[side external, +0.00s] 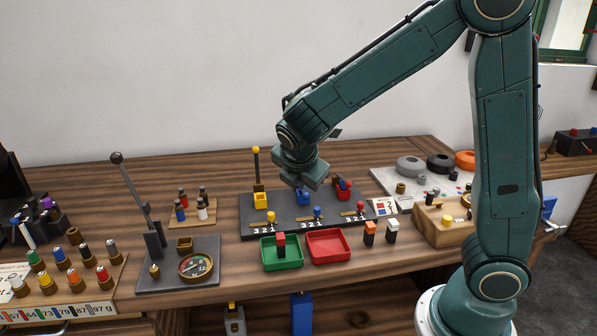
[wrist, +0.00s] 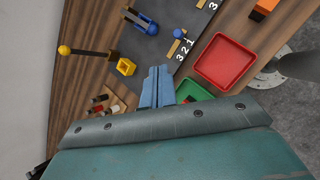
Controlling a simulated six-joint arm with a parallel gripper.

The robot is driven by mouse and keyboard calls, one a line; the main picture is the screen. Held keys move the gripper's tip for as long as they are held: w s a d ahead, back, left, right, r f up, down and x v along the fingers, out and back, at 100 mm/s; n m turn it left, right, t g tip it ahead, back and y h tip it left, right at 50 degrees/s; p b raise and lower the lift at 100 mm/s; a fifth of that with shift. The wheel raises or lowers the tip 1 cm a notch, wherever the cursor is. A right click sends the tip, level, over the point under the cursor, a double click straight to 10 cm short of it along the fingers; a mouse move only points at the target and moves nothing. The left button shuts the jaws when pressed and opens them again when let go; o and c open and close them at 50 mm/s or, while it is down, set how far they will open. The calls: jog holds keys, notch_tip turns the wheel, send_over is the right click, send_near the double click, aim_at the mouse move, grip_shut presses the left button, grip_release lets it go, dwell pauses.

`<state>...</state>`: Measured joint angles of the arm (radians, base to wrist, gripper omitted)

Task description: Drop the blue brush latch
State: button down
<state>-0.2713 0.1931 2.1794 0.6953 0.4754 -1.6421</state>
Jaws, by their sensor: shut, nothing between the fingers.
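The blue brush holder (side external: 302,197) sits at the middle of the dark plate, between the yellow and red ones, partly hidden by my gripper. In the wrist view the blue holder (wrist: 146,24) shows near the top edge, with a dark bar at it; how its latch stands is hard to tell. A small blue knob (side external: 317,211) is in front of it, beside a numbered scale. My gripper (side external: 315,183) is just above and behind the blue holder. Its fingers (wrist: 157,88) are together and empty in the wrist view.
The yellow holder (side external: 261,201) has an upright dark lever with a yellow ball (side external: 256,150). The red holder (side external: 344,193) is to the right. A green tray (side external: 265,254) with a red-topped block and an empty red tray (side external: 328,246) lie in front.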

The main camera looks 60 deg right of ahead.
jog(key=s+a+r+m+y, duration=0.1)
jog(key=s+r+m+y, duration=0.1)
jog(key=s+m, duration=0.3)
jog(key=s+a+r+m+t+y, duration=0.1)
jog(key=s+a+r+m+y, duration=0.1)
jog(key=s+m, duration=0.4)
jog(key=s+a+r+m+t+y, duration=0.1)
jog(key=s+r+m, duration=0.3)
jog(key=s, duration=0.5)
jog(key=shift+s+a+r+m+y, duration=0.35)
jog(key=shift+a+m+y, duration=0.25)
jog(key=shift+m, duration=0.5)
jog(key=c, duration=1.5)
grip_release()
jog(key=shift+w, duration=0.15)
jog(key=shift+o, duration=1)
jog(key=shift+w+d, duration=0.1)
jog(key=shift+w, duration=0.1)
jog(key=w+d+f+m+g+h, duration=0.1)
jog(key=w+d+f+m, duration=0.1)
jog(key=w, duration=0.5)
jog(key=w+d+f+m+g+h, duration=0.1)
jog(key=w+d+f+m, duration=0.1)
jog(key=w+d, duration=0.2)
jog(key=w+d+f+m+g+h, duration=0.1)
jog(key=w+d+f+m+h, duration=0.1)
jog(key=w, duration=0.9)
jog(key=shift+d, duration=0.85)
